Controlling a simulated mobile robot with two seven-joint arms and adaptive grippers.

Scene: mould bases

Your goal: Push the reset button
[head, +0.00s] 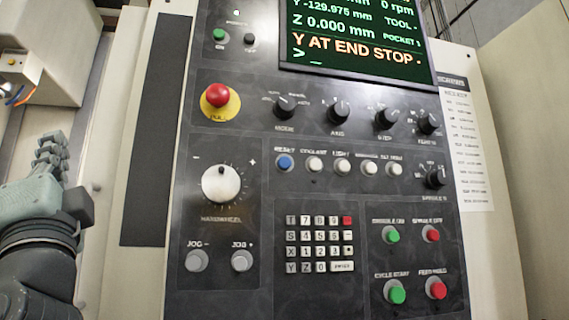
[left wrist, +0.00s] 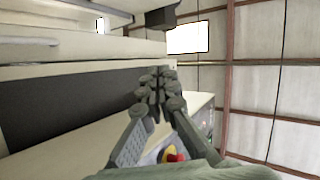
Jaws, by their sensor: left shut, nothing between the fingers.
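The reset button (head: 285,162) is a round blue button under a "RESET" label, at the left end of a row of white buttons on the dark control panel (head: 225,300) in the head view. My left gripper (head: 52,150) is at the left edge of the head view, pointing up, well to the left of the panel and apart from the button. Its fingers are closed together and empty, as the left wrist view (left wrist: 160,78) also shows. The reset button cannot be made out in the left wrist view. My right gripper is in neither view.
A red emergency stop (head: 217,95) on a yellow base sits up and left of the reset button, with a white handwheel (head: 221,184) below it. A keypad (head: 320,244) and several knobs share the panel. The screen (head: 355,35) reads "Y AT END STOP".

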